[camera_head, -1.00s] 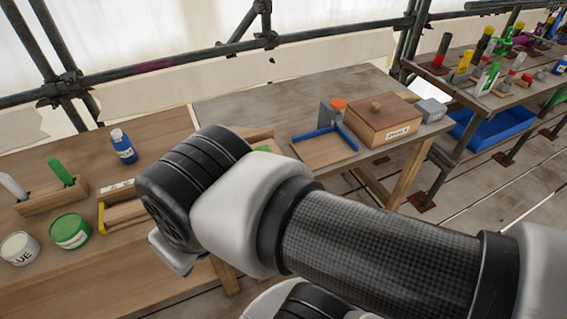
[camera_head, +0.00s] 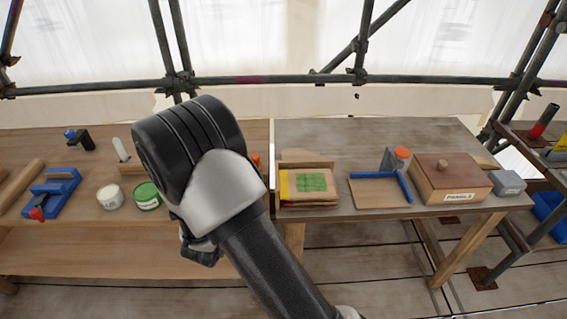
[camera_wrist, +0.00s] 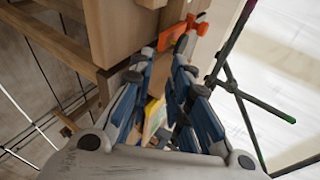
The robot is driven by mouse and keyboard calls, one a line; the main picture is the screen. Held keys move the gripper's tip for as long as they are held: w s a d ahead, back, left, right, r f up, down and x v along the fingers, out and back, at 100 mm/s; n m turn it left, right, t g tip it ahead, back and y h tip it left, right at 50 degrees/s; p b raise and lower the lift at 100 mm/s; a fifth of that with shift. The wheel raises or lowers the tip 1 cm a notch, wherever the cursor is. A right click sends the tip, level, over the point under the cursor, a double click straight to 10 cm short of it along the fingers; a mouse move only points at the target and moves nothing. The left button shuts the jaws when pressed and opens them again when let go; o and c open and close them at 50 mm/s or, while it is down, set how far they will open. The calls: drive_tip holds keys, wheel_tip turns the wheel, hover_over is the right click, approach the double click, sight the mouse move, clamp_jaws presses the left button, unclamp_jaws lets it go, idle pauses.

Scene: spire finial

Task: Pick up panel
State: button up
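A panel (camera_head: 312,182) with a green square and a yellow left edge lies on a wooden holder at the left of the right-hand bench. My gripper (camera_head: 200,252) hangs to the left of it, in front of the left-hand bench, its fingers mostly hidden behind my wrist. In the wrist view my gripper (camera_wrist: 163,52) has its blue-and-grey fingers apart with a gap between them. Something yellow and green shows in that gap; I cannot tell what it is or how far off.
A lidded wooden box (camera_head: 452,182), a blue-edged tray (camera_head: 378,192), an orange-capped container (camera_head: 396,160) and a grey box (camera_head: 508,183) stand on the right-hand bench. White and green tins (camera_head: 147,197) and a blue tool (camera_head: 52,190) are on the left-hand bench. Scaffold poles run behind.

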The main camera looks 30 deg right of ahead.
drive_tip(key=s+d+f+m+g+h, duration=0.1)
drive_tip(key=s+d+f+m+h, duration=0.2)
drive_tip(key=s+d+h, duration=0.15)
drive_tip(key=m+h+p, duration=0.2)
drive_tip(key=h, duration=0.1)
approach(312, 189)
drive_tip(key=shift+g, duration=0.3)
drive_tip(key=b+x, duration=0.3)
drive_tip(key=x, duration=0.7)
drive_tip(key=shift+w+a+f+b, duration=0.1)
drive_tip(key=shift+f+b, duration=0.05)
drive_tip(key=shift+b, duration=0.25)
clamp_jaws()
